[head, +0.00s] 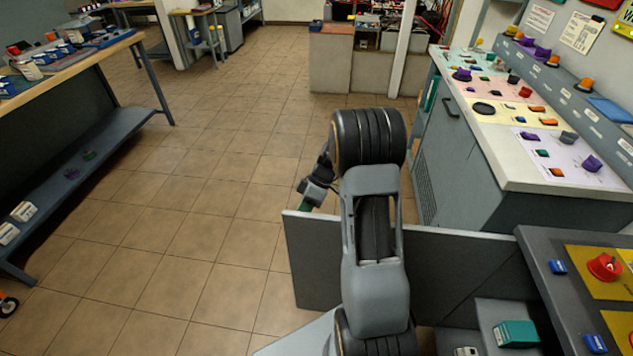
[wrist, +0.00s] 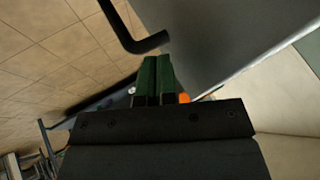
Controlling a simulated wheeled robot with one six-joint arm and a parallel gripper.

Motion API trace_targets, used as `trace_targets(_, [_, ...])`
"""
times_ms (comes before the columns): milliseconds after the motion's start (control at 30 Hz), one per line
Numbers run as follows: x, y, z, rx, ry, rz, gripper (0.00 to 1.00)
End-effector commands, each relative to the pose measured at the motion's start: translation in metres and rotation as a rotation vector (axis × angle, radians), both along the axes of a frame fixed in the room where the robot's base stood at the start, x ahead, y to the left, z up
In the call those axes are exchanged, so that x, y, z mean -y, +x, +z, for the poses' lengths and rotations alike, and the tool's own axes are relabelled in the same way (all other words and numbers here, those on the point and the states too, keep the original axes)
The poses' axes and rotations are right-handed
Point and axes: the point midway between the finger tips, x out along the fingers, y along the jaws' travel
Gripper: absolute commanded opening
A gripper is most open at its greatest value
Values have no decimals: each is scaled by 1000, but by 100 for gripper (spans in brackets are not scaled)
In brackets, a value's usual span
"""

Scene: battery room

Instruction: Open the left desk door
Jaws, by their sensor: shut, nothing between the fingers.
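The left desk door (head: 313,262) is a flat grey panel. It stands swung out from the desk (head: 545,275), its free edge reaching left past my arm. In the wrist view the panel (wrist: 225,35) fills the upper right, with a black bar handle (wrist: 125,30) on it. The handle is not visible in the head view. My gripper (head: 306,200) is at the door's far side near its free top corner, partly hidden by my arm. Its green fingers (wrist: 158,76) are closed together and empty, just below the handle's foot in the wrist view; contact is unclear.
Inside the desk opening a green box (head: 516,334) sits on a shelf. A grey cabinet (head: 462,165) with its own black handle and a control-covered top stands beyond the door. A workbench (head: 75,60) stands at left. The tiled floor (head: 190,200) between is clear.

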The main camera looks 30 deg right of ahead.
Motion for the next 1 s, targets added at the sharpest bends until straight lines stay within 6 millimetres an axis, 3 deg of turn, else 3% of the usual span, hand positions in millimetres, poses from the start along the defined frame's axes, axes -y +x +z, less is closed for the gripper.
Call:
trace_targets(167, [7, 3, 10, 2, 0, 2, 0])
trace_targets(700, [64, 18, 91, 2, -2, 5, 0])
trace_targets(1000, [77, 21, 109, 0, 0, 7, 0])
